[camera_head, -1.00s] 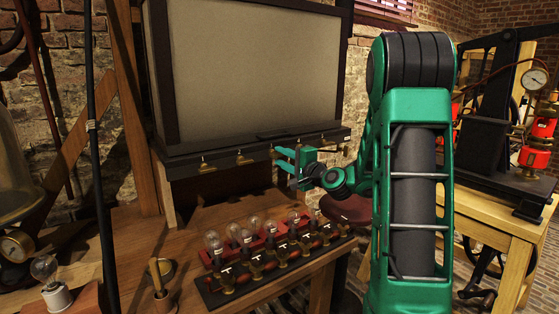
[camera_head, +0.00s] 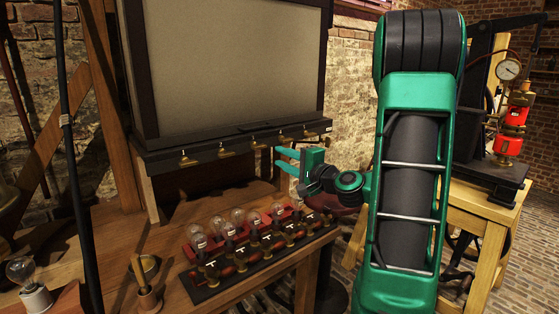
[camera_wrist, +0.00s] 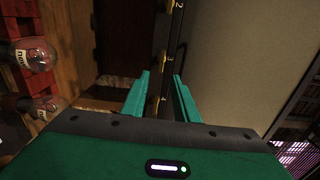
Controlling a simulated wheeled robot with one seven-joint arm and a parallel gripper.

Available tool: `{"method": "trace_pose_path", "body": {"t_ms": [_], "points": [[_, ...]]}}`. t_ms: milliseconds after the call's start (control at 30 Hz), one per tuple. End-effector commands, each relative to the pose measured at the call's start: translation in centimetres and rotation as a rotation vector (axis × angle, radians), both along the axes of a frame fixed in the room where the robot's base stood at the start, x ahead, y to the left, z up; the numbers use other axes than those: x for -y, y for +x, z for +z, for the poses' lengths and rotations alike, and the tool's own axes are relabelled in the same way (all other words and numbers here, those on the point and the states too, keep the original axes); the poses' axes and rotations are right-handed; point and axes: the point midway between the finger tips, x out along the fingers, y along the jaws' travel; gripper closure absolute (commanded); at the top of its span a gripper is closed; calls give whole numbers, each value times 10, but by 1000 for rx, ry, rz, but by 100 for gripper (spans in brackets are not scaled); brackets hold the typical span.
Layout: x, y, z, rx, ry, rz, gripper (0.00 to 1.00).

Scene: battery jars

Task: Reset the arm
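My green gripper (camera_head: 287,161) is held at the right end of the board's front ledge, in the air above the right side of the wooden bench. In the wrist view its two fingers (camera_wrist: 160,88) stand apart with nothing between them, so it is open and empty. Behind the fingers is the dark ledge (camera_wrist: 165,50) with numbers on it. My arm is bent, its large green link filling the right-middle of the head view.
A red rack (camera_head: 205,242) with several glass bulbs and a dark valve strip (camera_head: 262,257) stand on the bench (camera_head: 130,240). A large framed board (camera_head: 230,65) rises behind, with brass hooks on its ledge (camera_head: 225,148). A yellow wooden table (camera_head: 483,215) with a gauge machine stands right.

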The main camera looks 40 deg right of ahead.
Motion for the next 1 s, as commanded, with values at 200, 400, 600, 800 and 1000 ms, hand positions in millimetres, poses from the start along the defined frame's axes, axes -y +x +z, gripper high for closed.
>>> {"method": "trace_pose_path", "body": {"t_ms": [200, 400, 600, 800, 1000], "points": [[0, 0, 0, 0, 0, 0, 73], [-16, 0, -6, -38, -52, 41, 73], [-82, -19, -54, -278, -346, 252, 73], [-112, -86, -113, -614, -658, 472, 73], [-103, -182, -141, -955, -843, 630, 73]]}}
